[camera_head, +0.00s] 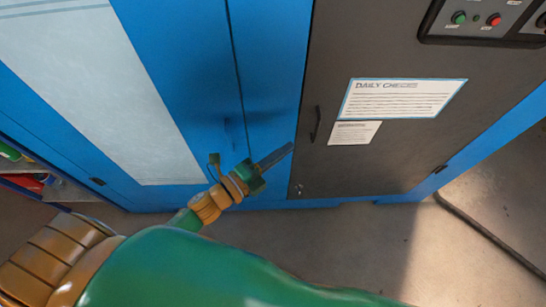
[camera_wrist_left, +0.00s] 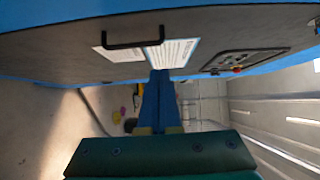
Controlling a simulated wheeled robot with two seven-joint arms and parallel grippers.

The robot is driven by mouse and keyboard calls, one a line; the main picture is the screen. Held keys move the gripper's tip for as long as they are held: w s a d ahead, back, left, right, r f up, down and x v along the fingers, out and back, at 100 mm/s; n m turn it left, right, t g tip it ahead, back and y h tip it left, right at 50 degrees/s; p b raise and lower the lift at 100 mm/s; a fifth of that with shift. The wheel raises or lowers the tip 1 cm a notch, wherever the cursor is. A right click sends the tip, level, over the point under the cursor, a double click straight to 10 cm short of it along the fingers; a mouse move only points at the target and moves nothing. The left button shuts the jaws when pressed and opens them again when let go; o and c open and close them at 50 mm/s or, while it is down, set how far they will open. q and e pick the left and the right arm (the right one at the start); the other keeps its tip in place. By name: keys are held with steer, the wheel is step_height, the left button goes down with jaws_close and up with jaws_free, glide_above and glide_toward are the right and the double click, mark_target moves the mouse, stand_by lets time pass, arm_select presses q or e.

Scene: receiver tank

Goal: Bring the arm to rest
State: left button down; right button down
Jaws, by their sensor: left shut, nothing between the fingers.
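My left arm, green and tan, comes in from the bottom left of the head view. Its left gripper (camera_head: 290,148) is shut and empty, pointing up and right in front of the blue and dark cabinet. The fingers also show in the left wrist view (camera_wrist_left: 160,75), together, with nothing between them. In the head view the fingertips lie just left of the dark door's handle (camera_head: 316,123); I cannot tell how far apart they are in depth. My right gripper is not in view.
The dark door (camera_head: 400,150) carries a "Daily Checks" sheet (camera_head: 400,99) and a smaller note (camera_head: 354,132). A button panel (camera_head: 485,20) is at upper right. A shelf with items (camera_head: 30,170) stands at left. A dark cable (camera_head: 490,238) crosses the floor at right.

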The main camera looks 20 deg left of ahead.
arm_select(q)
steer(key=s+a+f+n+g+y, duration=0.2)
steer(key=s+a+f+n+y, duration=0.15)
steer(key=f, duration=0.45)
steer(key=s+a+f+n+g+y, duration=0.1)
steer(key=s+a+f+n+y, duration=0.15)
steer(key=f+n, duration=0.35)
steer(key=s+a+f+n+g+y, duration=0.2)
steer(key=a+f+n, duration=0.15)
steer(key=f, duration=0.55)
steer(key=s+f+n+g+y, duration=0.1)
steer(key=s+f+n+g, duration=0.3)
steer(key=s, duration=0.7)
steer(key=s+f+n+g, duration=0.5)
steer(key=s+f, duration=0.3)
steer(key=s, duration=0.3)
steer(key=shift+s+a+f+y, duration=0.3)
steer(key=shift+f+y, duration=0.1)
steer(key=shift+w, duration=0.1)
